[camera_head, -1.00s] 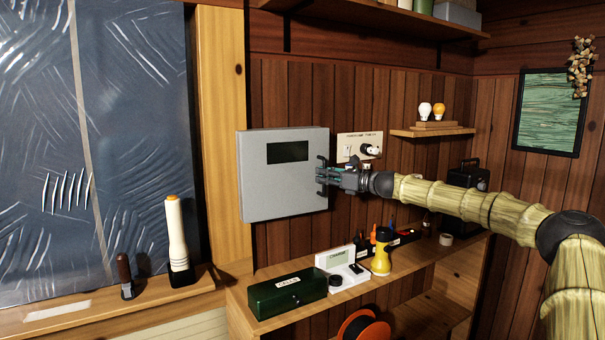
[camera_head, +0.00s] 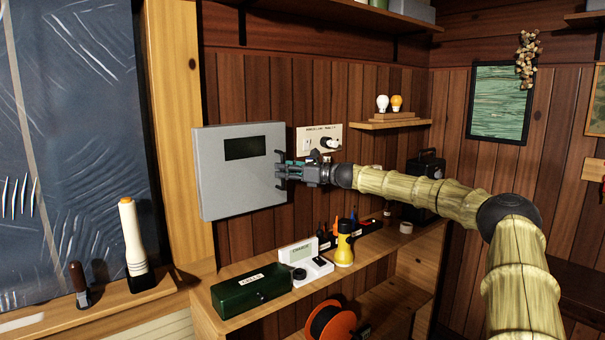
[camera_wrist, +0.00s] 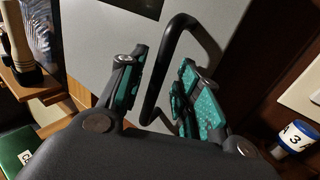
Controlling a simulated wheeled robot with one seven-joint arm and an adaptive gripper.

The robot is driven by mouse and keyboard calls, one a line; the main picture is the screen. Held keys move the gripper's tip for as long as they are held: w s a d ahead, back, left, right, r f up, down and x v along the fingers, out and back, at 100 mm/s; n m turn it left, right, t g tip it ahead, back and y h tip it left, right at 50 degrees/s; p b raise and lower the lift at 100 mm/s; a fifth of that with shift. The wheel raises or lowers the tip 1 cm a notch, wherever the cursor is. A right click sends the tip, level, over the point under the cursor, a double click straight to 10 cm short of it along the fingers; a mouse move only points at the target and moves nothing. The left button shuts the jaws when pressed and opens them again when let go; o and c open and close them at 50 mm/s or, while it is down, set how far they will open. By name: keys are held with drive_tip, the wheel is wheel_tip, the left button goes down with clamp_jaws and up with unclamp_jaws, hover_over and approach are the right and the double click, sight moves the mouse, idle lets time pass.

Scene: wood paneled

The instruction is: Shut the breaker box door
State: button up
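The breaker box (camera_head: 225,180) is a grey panel with a dark window (camera_head: 246,148), mounted on the wood wall at left centre. A dark bar handle (camera_head: 278,163) stands at its right edge. In the wrist view the grey door (camera_wrist: 100,55) fills the upper middle, and the curved black handle (camera_wrist: 156,85) runs between my fingers. My gripper (camera_head: 283,172) is at this right edge. In the wrist view my gripper (camera_wrist: 162,92) has its teal-padded fingers apart on either side of the handle, with a gap on the right side. I cannot tell how far the door stands from its frame.
A switch plate (camera_head: 307,146) is on the wall just right of the box. Below, a shelf (camera_head: 215,318) holds a green box (camera_head: 250,290), a white device (camera_head: 300,255) and a yellow flashlight (camera_head: 344,245). A white cylinder (camera_head: 131,235) stands on the sill at left.

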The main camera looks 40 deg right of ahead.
drive_tip(key=v, duration=1.1)
drive_tip(key=shift+d, duration=0.3)
drive_tip(key=shift+s, duration=0.15)
idle(0.5)
